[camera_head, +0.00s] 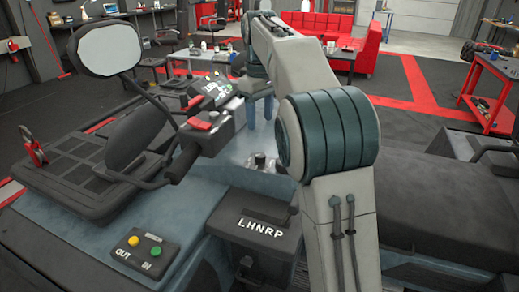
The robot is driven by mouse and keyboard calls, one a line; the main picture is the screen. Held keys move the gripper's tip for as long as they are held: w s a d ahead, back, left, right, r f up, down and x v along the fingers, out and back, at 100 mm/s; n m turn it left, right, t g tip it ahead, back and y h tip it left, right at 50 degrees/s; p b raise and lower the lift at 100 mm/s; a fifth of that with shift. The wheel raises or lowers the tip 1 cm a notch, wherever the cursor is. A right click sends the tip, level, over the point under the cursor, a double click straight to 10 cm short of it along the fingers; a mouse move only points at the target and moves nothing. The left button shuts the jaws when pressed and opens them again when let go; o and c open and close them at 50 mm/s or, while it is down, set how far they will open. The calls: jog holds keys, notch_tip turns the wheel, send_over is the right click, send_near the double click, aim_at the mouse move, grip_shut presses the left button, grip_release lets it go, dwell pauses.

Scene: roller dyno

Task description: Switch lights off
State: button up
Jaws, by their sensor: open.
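The vehicle's handlebar has a black switch housing (208,130) with a red switch on top, at the left of centre. Its lettering is too small to read, so I cannot tell which control is for the lights or how it is set. A small instrument panel (215,89) with coloured marks sits just behind it. My arm runs from the bottom right up to the top centre, its far end beyond the handlebar. I cannot make out my gripper; its fingers do not show.
A mirror (108,49) and a black front rack (75,165) are at left. An OUT/IN button box (143,252) and an LHNRP shifter cover (262,222) are in front. A red sofa (325,38) and a red cart (492,92) stand behind, with open floor between them.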

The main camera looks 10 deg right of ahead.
aim_at(260, 154)
notch_tip(260, 154, down, 11)
jog(key=shift+b, duration=0.8)
jog(key=c, duration=1)
